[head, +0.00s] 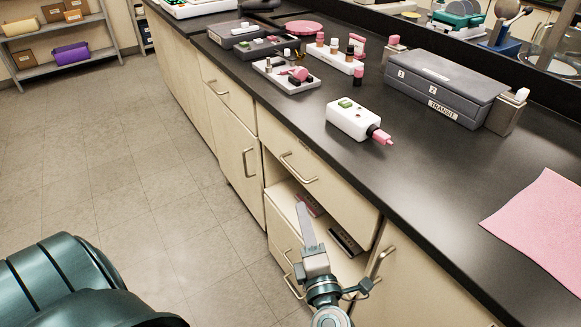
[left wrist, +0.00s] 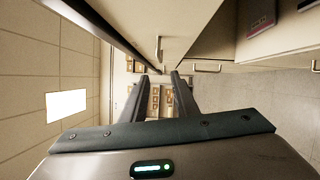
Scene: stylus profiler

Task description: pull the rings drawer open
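In the head view a closed drawer with a bar handle (head: 298,168) sits under the counter, above an open shelf. No label naming the rings drawer is readable, so I cannot tell which drawer it is. My left gripper (head: 302,206) is in front of the open shelf, below and apart from that handle. In the left wrist view its two fingers (left wrist: 159,75) are apart with nothing between them. A drawer handle (left wrist: 158,48) shows just above the gap there, not between the fingers. My right gripper is not in view.
A vertical door handle (head: 247,162) and a farther drawer handle (head: 217,88) are on the cabinets. A lower handle (head: 291,286) is partly visible beside my arm. A white device (head: 352,118) and a grey case (head: 440,85) stand on the dark counter. Floor at left is clear.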

